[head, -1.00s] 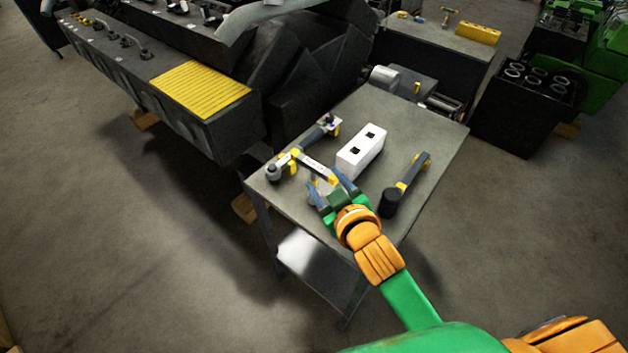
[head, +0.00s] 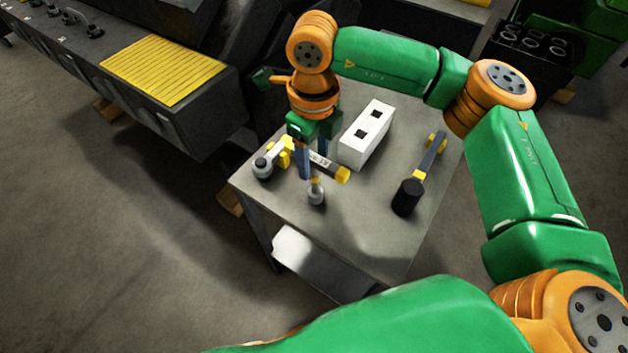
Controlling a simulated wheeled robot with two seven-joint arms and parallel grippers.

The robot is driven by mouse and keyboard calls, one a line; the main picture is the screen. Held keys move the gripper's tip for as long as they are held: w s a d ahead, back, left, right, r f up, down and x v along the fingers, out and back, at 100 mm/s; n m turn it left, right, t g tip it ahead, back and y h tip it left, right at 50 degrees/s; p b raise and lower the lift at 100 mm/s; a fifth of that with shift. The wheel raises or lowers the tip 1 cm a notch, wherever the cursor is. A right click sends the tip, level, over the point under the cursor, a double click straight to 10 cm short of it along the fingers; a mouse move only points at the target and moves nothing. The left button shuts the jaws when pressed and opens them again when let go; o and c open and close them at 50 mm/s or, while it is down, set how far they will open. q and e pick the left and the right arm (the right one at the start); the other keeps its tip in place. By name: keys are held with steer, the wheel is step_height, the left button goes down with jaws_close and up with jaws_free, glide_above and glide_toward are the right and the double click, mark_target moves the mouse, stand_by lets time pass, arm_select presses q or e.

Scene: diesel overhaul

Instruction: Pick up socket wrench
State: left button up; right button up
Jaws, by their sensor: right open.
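Several tools lie close together on the grey table; I cannot tell for sure which is the socket wrench. A labelled grey bar with a yellow end (head: 342,175) lies under my right gripper (head: 313,168). A tool with a round grey head (head: 262,168) and yellow parts lies to its left, partly hidden. A small round grey piece with a yellow neck (head: 316,195) lies in front. My right gripper is open and points down, its fingers low on either side of the bar. I cannot tell whether they touch it. My left gripper is not in view.
A white block with two square holes (head: 362,145) stands just right of the gripper. A mallet with a black head (head: 406,197) lies farther right. The front of the table (head: 350,225) is clear. A dark engine block with a yellow ribbed plate (head: 165,70) stands at left.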

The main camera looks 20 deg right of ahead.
mark_target(316, 173)
steer(key=shift+d+f+p, duration=0.2)
steer(key=shift+f+p, duration=0.95)
steer(key=shift+f, duration=0.1)
step_height(316, 173, down, 3)
steer(key=shift+w+d+f, duration=0.1)
steer(key=shift+w, duration=0.05)
steer(key=c, duration=0.6)
jaws_close()
